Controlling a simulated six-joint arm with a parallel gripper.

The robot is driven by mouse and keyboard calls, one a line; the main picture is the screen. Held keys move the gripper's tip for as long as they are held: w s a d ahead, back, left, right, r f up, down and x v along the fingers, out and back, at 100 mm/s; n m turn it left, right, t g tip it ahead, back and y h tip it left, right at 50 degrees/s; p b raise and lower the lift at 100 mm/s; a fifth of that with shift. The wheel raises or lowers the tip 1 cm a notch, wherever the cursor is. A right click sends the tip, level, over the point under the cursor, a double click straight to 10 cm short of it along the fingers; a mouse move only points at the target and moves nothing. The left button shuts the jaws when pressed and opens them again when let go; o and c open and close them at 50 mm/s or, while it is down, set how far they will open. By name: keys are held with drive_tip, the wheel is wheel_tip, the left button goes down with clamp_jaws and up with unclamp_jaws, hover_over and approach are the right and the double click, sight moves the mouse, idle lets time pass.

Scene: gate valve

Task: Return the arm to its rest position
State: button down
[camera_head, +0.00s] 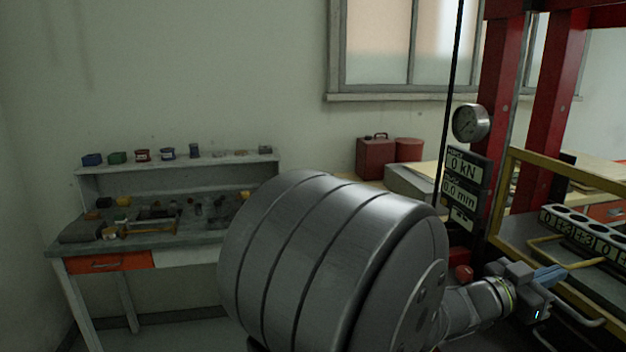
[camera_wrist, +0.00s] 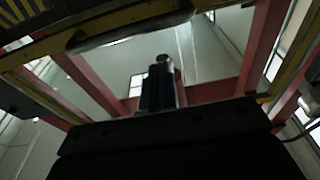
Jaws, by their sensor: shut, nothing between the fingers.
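My gripper (camera_head: 552,274) shows at the lower right of the head view, beyond the large grey rounded body of my arm. Its bluish fingers are together and point right, in front of the yellow frame. It holds nothing. In the wrist view the shut fingers (camera_wrist: 160,88) stand up in the middle, with the dark gripper body below them. A large grey cylindrical link of my arm fills the lower middle of the head view and hides what is behind it. No gate valve can be made out in either view.
A red press frame (camera_head: 499,120) with a gauge (camera_head: 471,123) and a display (camera_head: 465,180) stands at the right. A yellow frame (camera_head: 560,172) and a block with round holes (camera_head: 590,232) are close to my gripper. A workbench (camera_head: 180,240) stands at the left.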

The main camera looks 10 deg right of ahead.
drive_tip(key=shift+d+f, duration=0.25)
drive_tip(key=shift+f, duration=0.75)
drive_tip(key=shift+a+f, duration=0.15)
drive_tip(key=shift+f, duration=0.6)
